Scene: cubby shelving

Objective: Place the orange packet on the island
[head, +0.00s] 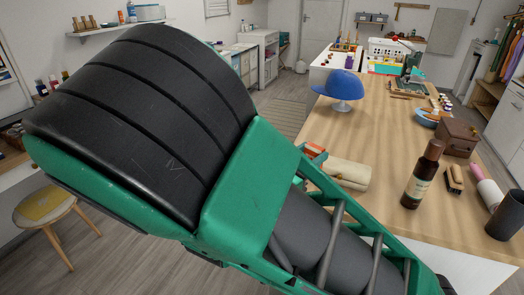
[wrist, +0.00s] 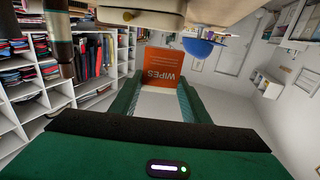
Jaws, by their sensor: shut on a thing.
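The orange packet (wrist: 163,66), printed "WIPES", is held between the two green fingers of my gripper (wrist: 161,88) in the wrist view, which is upside down. In the head view a small part of the orange packet (head: 315,151) shows just past my arm, by the left edge of the wooden-topped island (head: 300,137). My arm hides most of the gripper there. The island's edge (wrist: 190,12) runs along the top of the wrist view, and the packet appears beside it. I cannot tell whether the packet touches it.
Bare wood lies between the cap and the bottle. A stool (head: 45,208) stands left.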

